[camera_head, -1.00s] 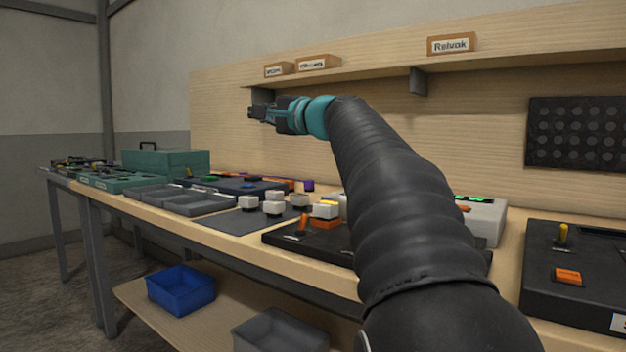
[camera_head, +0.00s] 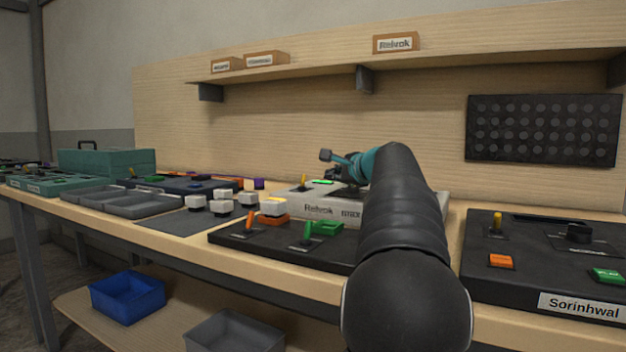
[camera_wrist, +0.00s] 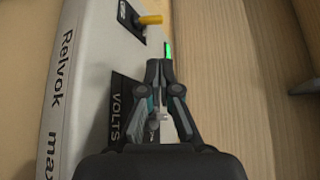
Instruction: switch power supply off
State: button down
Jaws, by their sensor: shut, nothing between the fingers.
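The power supply is a light grey box marked "Relvok" (camera_head: 319,209) on the bench, partly hidden behind my arm in the head view. It also fills the left of the wrist view (camera_wrist: 66,95). Its yellow toggle lever (camera_head: 303,182) stands near the left end of the top, and shows in the wrist view (camera_wrist: 150,19) tilted to the right. A lit green display (camera_wrist: 168,50) is near the lever. My gripper (camera_wrist: 160,68) is shut and empty over the box, apart from the lever. In the head view my gripper (camera_head: 338,173) is small and partly hidden.
A black console (camera_head: 280,243) with orange and green levers stands in front of the power supply. A black "Sorinhwal" console (camera_head: 540,272) is at the right. White-capped blocks (camera_head: 222,207) and grey trays (camera_head: 135,204) lie to the left. A shelf (camera_head: 440,58) runs above.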

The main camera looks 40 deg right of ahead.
aim_at(316, 190)
jog(key=p+x, duration=0.1)
jog(key=x, duration=0.9)
jog(key=shift+a+p, duration=0.1)
jog(key=shift+p, duration=0.25)
jog(key=shift+a, duration=0.4)
jog(key=shift+d+f, duration=0.1)
jog(key=shift+d, duration=0.3)
jog(key=shift+s+r, duration=0.2)
jog(key=shift+s, duration=0.4)
jog(key=v, duration=1)
jog(key=shift+s+a, duration=0.15)
jog(key=shift+s, duration=0.25)
